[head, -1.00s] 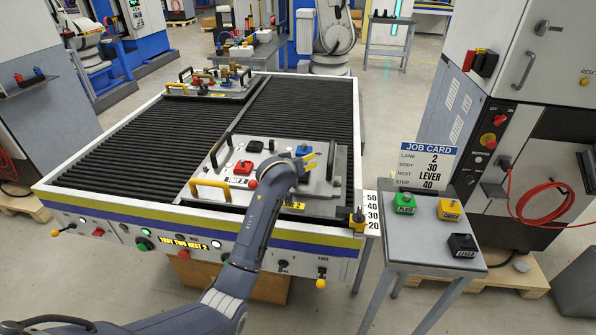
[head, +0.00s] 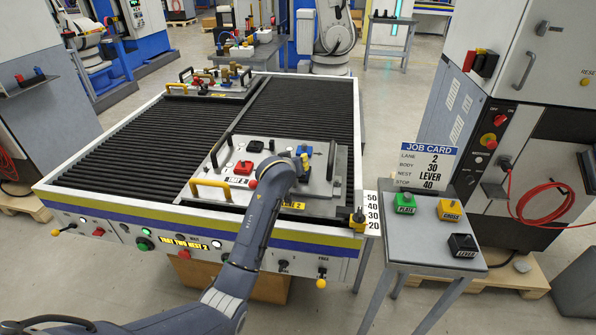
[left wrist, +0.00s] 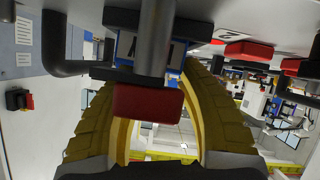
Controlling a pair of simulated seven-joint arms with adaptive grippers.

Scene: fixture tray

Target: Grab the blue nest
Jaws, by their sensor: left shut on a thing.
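The blue nest (head: 304,150) is a small blue block with a dark top, on the near plate fixture (head: 225,198). My left gripper (head: 302,163) is at the blue nest, and my wrist hides most of the fingers in the head view. In the left wrist view, the yellow fingers of my left gripper (left wrist: 125,50) stand either side of the blue nest (left wrist: 174,53), shut on it. A grey post with a red block (left wrist: 147,102) in front of the fingers hides part of it. My right gripper is in neither view.
A red block (head: 243,167) and a yellow handle (head: 210,186) stand on the same fixture. A second fixture (head: 210,92) is at the back. The job card (head: 430,160) stands over a side table with green, yellow and black blocks. The black rollers to the left are clear.

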